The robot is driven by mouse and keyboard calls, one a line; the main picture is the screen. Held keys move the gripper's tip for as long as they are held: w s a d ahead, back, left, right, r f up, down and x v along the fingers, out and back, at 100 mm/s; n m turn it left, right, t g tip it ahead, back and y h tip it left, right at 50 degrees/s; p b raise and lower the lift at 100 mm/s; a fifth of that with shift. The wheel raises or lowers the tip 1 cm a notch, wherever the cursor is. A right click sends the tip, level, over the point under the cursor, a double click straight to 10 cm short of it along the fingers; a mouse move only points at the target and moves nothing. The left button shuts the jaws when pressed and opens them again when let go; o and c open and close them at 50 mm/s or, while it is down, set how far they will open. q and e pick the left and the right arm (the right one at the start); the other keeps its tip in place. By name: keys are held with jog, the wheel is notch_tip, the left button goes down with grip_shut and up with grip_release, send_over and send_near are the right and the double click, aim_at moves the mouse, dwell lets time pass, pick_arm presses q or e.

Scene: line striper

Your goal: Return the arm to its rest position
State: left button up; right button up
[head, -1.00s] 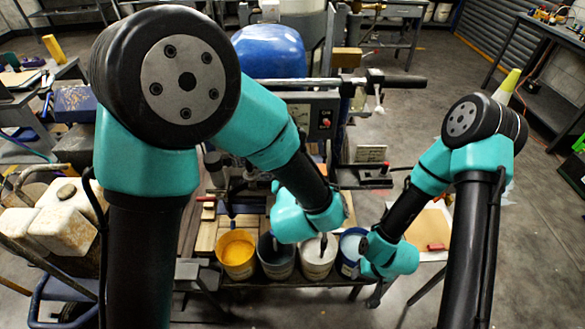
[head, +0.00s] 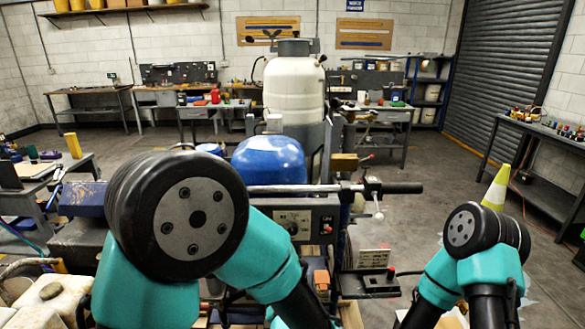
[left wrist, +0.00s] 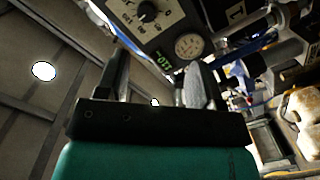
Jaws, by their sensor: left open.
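My left arm (head: 180,215) fills the lower left of the head view, its elbow raised and its forearm running down out of the frame. Its gripper is outside the head view. In the left wrist view my left gripper (left wrist: 157,72) is open, its two dark fingers apart with nothing held between them. The striper's control panel, with a dial and gauge, lies beyond the fingers. My right arm (head: 485,245) stands at the lower right of the head view, elbow up. Its gripper is below the frame.
The line striper's handlebar (head: 340,188), blue cover (head: 268,160) and white tank (head: 294,85) stand ahead between the arms. Its control box (head: 305,224) is close to my left forearm. A cone (head: 496,188) stands right. Open floor lies between striper and shutter.

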pick_arm(q)
jog(key=a+f+m+g+h, duration=0.15)
jog(key=a+f+g, duration=0.35)
jog(key=f, duration=0.5)
jog(key=a+f+m+g+h, duration=0.1)
jog(key=a+f+m+g, duration=0.2)
jog(key=a+f, duration=0.6)
jog(key=s+a+f+m+g, duration=0.1)
jog(key=s+a+f+g, duration=0.3)
jog(key=s+f, duration=0.3)
jog(key=s+a+f+m+g+h, duration=0.1)
jog(key=s+a+f+g, duration=0.3)
jog(key=s+f, duration=0.2)
jog(key=shift+s+f+g, duration=0.3)
jog(key=shift+s+f, duration=0.05)
jog(key=shift+f, duration=0.55)
jog(key=shift+m, duration=0.25)
